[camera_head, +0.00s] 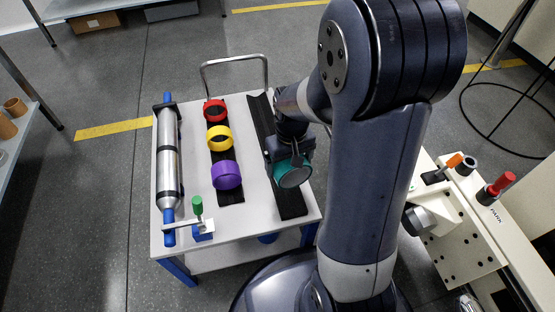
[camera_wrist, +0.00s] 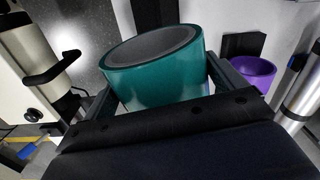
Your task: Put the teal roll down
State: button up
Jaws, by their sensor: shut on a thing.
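The teal roll (camera_head: 291,173) is a short ring with a dark grey inside. In the wrist view the teal roll (camera_wrist: 158,72) sits between the two fingers of my gripper (camera_wrist: 160,85), which is shut on it. In the head view my gripper (camera_head: 288,160) is over the right side of the white cart, at the dark strip (camera_head: 292,203) there. I cannot tell whether the roll touches the strip or hangs above it. My arm and wrist hide part of the roll and strip in the head view.
The white cart (camera_head: 250,228) also bears a red ring (camera_head: 214,104), a yellow ring (camera_head: 211,140) and a purple ring (camera_head: 227,182) on a second dark strip. A silver cylinder (camera_head: 169,155) lies along its left side. A green-knobbed clamp (camera_head: 198,212) stands at the front.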

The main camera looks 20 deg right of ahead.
aim_at(288, 177)
notch_tip(288, 177, down, 9)
jog(key=b, duration=0.3)
jog(key=shift+b, duration=0.3)
jog(key=shift+c, duration=0.5)
jog(key=o, duration=0.8)
notch_tip(288, 177, up, 12)
jog(key=p, duration=0.5)
jog(key=shift+p, duration=0.4)
